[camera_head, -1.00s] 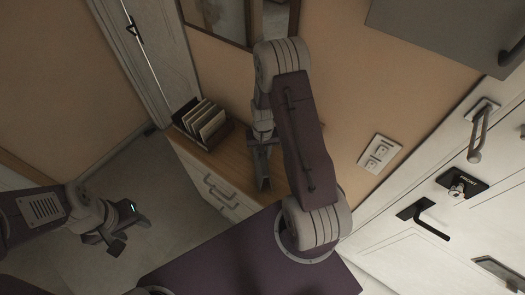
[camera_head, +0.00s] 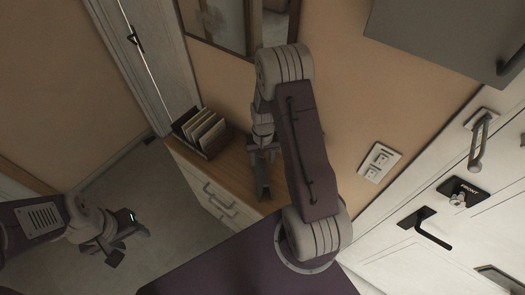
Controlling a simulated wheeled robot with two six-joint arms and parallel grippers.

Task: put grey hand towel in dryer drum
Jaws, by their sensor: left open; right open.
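No grey hand towel and no dryer drum can be made out in the head view. My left gripper (camera_head: 122,246) is at the lower left, open and empty over the floor. My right gripper (camera_head: 262,178) is open and points down over the wooden top of the cabinet, with no cloth in it. My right arm hides part of the cabinet and the wall behind it.
A wooden-topped cabinet (camera_head: 236,168) with white drawers stands against the tan wall. A box of upright files (camera_head: 203,132) sits on its left end. A white door (camera_head: 432,205) with a black handle is at right. Open floor (camera_head: 140,190) lies at left.

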